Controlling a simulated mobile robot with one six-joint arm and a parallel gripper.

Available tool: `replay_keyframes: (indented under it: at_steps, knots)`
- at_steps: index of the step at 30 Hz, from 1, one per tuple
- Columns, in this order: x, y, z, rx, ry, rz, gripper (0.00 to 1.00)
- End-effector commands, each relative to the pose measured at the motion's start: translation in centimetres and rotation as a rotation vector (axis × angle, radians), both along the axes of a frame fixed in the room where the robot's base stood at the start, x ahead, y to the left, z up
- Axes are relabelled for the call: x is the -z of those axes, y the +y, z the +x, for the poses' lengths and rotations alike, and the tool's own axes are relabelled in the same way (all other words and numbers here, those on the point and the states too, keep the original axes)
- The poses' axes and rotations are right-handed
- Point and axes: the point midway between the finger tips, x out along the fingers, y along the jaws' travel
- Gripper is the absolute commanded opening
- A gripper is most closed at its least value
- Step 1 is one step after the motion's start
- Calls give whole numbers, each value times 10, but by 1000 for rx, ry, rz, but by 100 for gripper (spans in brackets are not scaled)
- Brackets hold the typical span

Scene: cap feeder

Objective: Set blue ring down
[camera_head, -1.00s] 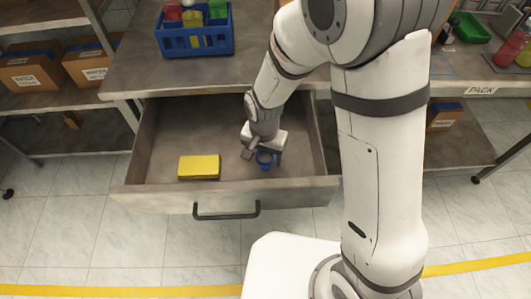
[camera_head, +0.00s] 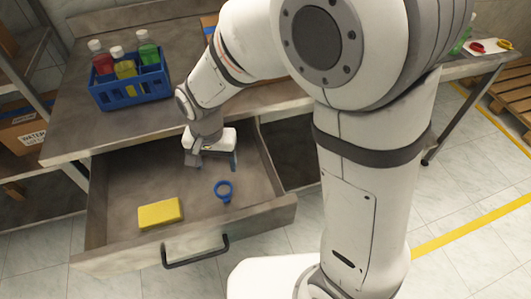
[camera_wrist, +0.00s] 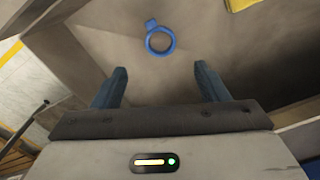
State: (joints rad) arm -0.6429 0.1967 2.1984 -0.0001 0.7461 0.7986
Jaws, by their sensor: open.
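The blue ring (camera_head: 224,191) lies flat on the floor of the open drawer (camera_head: 225,228), with a small tab on one side. In the wrist view the whole ring (camera_wrist: 160,40) shows ahead of the fingertips, apart from them. My gripper (camera_head: 212,166) is above the drawer, a little behind the ring. Its two blue fingers (camera_wrist: 161,72) are spread apart with nothing between them.
A yellow sponge-like block (camera_head: 160,213) lies in the drawer, left of the ring. A blue crate (camera_head: 131,88) with several coloured bottles stands on the counter (camera_head: 72,118). The drawer floor between block and ring is clear.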

Motion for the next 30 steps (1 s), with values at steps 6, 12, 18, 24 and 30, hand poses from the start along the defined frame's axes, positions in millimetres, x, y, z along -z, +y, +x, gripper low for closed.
replay_keyframes:
  at_steps: [6, 12, 18, 24, 30]
  knots:
    - [-17, -28, 5, -6, -18, 11, 68]
    - [-62, -116, -2, -47, -82, 30, 68]
    - [-92, -193, -35, -102, -148, 15, 68]
    - [-103, -229, -63, -142, -181, -7, 68]
    - [-104, -237, -69, -155, -187, -14, 68]
